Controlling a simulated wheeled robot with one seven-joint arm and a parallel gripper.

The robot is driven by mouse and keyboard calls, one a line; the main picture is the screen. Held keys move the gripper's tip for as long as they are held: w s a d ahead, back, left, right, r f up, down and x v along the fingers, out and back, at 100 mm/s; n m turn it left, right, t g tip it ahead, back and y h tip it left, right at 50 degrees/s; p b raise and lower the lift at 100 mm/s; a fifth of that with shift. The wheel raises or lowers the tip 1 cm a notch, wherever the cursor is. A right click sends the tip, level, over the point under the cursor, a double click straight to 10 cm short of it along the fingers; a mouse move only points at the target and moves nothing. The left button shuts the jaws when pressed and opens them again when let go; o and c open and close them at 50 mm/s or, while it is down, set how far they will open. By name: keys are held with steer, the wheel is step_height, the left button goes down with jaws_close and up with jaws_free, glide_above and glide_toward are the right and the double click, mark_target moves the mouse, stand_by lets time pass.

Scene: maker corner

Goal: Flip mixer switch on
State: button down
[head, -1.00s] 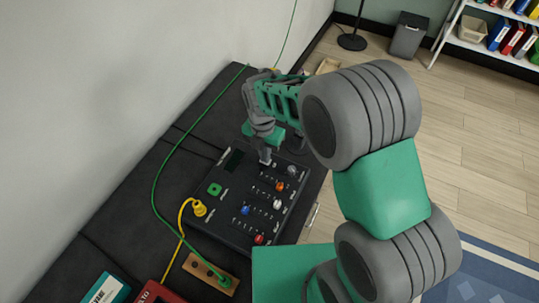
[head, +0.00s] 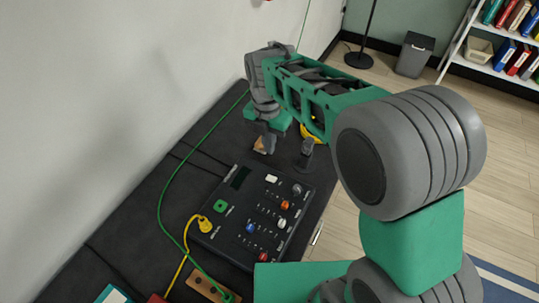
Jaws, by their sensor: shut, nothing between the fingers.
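The mixer (head: 232,238) is a black box on the dark table, with a small display, a green button, sliders and coloured knobs on top. A white rectangular piece (head: 271,178), which looks like the switch, sits near its far edge. I cannot tell from here which way it is set. My gripper (head: 268,148) is shut and empty, pointing down above the far side of the mixer, apart from the white piece. My arm reaches in from the right.
A yellow plug (head: 205,225) with a yellow cable is on the mixer's left side. A green cable (head: 160,200) runs along the wall side. A dark upright object (head: 305,151) stands beyond the mixer. A wooden block (head: 205,288) lies in front.

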steer(key=shift+r, duration=0.2)
steer(key=s+d+r+m+t, duration=0.2)
steer(key=s+d+m, duration=0.4)
steer(key=m, duration=0.9)
steer(key=s+d+r+m+t, duration=0.1)
steer(key=s+d+m, duration=0.5)
steer(key=m, duration=0.8)
steer(key=shift+s+d+r+m+t, duration=0.25)
steer(key=shift+d+r+m+t, duration=0.15)
steer(key=shift+d+r, duration=0.65)
steer(key=shift+f, duration=0.15)
